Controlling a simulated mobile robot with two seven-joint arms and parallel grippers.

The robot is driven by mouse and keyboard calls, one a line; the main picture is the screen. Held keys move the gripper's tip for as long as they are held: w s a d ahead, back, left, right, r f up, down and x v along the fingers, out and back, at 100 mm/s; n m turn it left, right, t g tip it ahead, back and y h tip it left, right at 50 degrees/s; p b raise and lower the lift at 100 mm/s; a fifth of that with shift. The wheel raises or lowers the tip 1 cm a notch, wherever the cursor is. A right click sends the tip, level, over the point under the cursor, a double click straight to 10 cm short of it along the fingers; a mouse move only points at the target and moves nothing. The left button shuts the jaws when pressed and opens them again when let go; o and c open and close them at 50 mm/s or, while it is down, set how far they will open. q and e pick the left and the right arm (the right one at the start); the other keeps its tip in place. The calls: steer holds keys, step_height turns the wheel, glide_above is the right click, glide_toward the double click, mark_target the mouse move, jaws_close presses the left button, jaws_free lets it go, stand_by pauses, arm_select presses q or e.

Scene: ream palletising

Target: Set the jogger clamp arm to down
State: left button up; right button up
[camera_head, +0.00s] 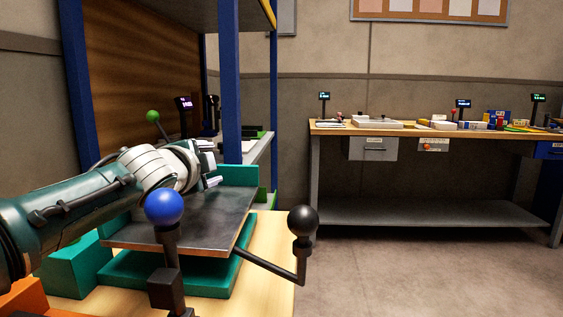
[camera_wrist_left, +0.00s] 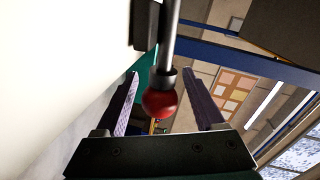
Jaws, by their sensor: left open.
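The jogger has a tilted grey plate (camera_head: 190,222) over a teal base (camera_head: 170,272). Levers with coloured ball knobs stand around it: a blue knob (camera_head: 165,207) on an upright dark post in front, a black knob (camera_head: 303,220) on a bent rod at right, and a green knob (camera_head: 153,116) behind. My left gripper (camera_head: 213,166) is open above the plate's far side. In the left wrist view a red ball knob (camera_wrist_left: 160,103) on a grey rod lies between the open fingers, with gaps both sides. The head view does not show this knob clearly. Which lever is the clamp arm is unclear.
A blue-posted shelf frame (camera_head: 231,80) stands close behind the jogger. The wooden table (camera_head: 270,265) carries the jogger. A long bench (camera_head: 420,130) with small items runs along the back wall. The floor at right is clear.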

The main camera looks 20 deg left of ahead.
arm_select(q)
steer(key=shift+s+r+p, duration=0.2)
steer(key=shift+s+p, duration=0.25)
steer(key=shift+s, duration=0.05)
steer(key=p+v, duration=0.3)
steer(key=v, duration=0.6)
steer(key=shift+f, duration=0.15)
steer(key=shift+w, duration=0.1)
